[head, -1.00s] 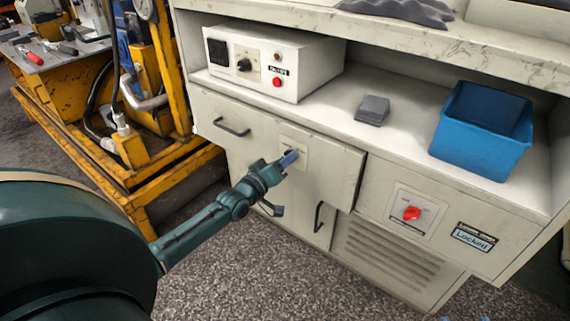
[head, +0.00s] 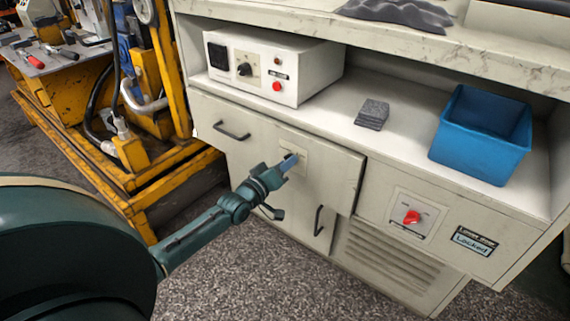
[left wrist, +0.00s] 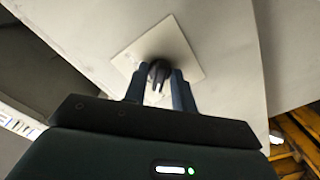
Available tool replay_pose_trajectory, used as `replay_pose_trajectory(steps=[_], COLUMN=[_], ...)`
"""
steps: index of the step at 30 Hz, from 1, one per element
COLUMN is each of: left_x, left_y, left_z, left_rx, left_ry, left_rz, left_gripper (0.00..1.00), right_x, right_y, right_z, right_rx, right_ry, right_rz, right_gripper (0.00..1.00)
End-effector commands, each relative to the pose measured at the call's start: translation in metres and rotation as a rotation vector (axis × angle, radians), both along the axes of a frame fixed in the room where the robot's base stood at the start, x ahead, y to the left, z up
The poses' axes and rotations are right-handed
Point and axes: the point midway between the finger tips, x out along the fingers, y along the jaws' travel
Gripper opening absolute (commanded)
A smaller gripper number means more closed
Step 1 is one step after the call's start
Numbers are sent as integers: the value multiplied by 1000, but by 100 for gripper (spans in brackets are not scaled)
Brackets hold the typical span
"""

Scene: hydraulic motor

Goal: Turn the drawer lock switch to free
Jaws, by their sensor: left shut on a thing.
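A dark knob (left wrist: 158,73) sits on a square pale plate (left wrist: 178,42) in the left wrist view. In the head view this plate (head: 298,146) is on the upper part of the pale cabinet front, and the knob is hidden by my gripper. My left gripper (head: 287,163) is at the plate, with its fingers either side of the knob, shut on it. The fingers also show in the left wrist view (left wrist: 160,88). A red switch (head: 411,217) sits on another plate farther right, beside a sign (head: 474,240) that reads "Locked". My right gripper is not in view.
A control box (head: 310,78), a grey stack (head: 372,114) and a blue bin (head: 482,135) stand on the shelf above. A drawer handle (head: 232,130) and a door handle (head: 318,220) stick out near my left arm. A yellow frame (head: 150,175) stands at the left.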

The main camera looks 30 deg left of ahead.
Motion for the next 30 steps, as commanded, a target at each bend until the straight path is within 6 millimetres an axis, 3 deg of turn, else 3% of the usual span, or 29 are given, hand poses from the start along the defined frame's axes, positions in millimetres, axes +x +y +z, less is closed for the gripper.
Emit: replay_pose_trajectory(steps=[8, 30], left_x=[0, 0], left_y=[0, 1], left_z=[2, 1], left_rx=[170, 866], left_ry=[-12, -67], left_rz=[0, 0], left_gripper=[3, 3], right_x=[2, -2], right_y=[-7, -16], right_z=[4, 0], right_rx=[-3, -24], right_ry=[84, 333], right_rz=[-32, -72], right_gripper=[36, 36])
